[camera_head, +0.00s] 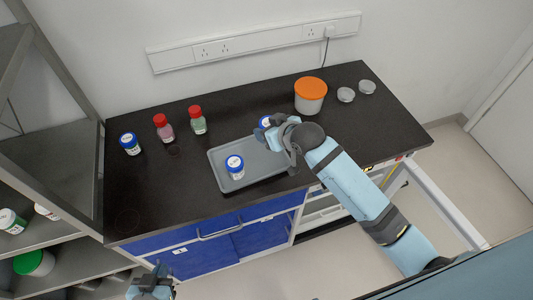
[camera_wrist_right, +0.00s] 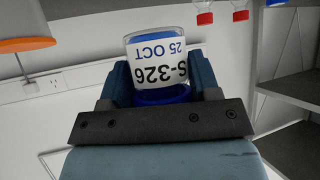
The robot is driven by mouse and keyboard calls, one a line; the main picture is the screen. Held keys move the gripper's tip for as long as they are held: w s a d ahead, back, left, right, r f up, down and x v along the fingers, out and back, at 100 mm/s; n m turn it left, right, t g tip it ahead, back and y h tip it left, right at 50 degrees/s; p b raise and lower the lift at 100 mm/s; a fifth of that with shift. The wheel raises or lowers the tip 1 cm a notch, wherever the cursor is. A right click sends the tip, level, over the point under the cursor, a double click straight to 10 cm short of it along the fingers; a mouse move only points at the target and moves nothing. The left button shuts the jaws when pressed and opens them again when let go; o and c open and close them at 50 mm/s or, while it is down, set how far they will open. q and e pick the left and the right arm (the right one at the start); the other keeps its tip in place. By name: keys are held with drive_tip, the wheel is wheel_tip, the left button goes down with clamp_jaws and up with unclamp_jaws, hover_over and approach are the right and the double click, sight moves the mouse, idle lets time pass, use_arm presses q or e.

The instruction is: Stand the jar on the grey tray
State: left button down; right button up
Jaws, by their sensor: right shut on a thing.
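The grey tray (camera_head: 262,163) lies on the black bench top. One white jar with a blue lid (camera_head: 235,167) stands upright on its left part. My right gripper (camera_head: 277,130) is over the tray's back right corner and is shut on another blue-lidded jar (camera_head: 265,122), mostly hidden by the gripper. In the right wrist view this held jar (camera_wrist_right: 158,48) sits between the blue fingers, with its label reading S-326, 25 OCT and its blue lid toward the palm. My left gripper (camera_head: 152,283) is low at the bottom edge, away from the bench; its jaws are unclear.
A third blue-lidded jar (camera_head: 130,144) and two red-capped bottles (camera_head: 164,128) (camera_head: 197,121) stand left of the tray. A white tub with an orange lid (camera_head: 310,97) and two small grey round things (camera_head: 345,95) (camera_head: 367,87) are at the back right. A metal shelf (camera_head: 60,150) stands at left.

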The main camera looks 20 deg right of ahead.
wheel_tip(320, 180, down, 12)
drive_tip(key=shift+r+p, duration=0.1)
drive_tip(key=shift+p, duration=0.2)
drive_tip(key=o, duration=1)
drive_tip(key=shift+c, duration=0.2)
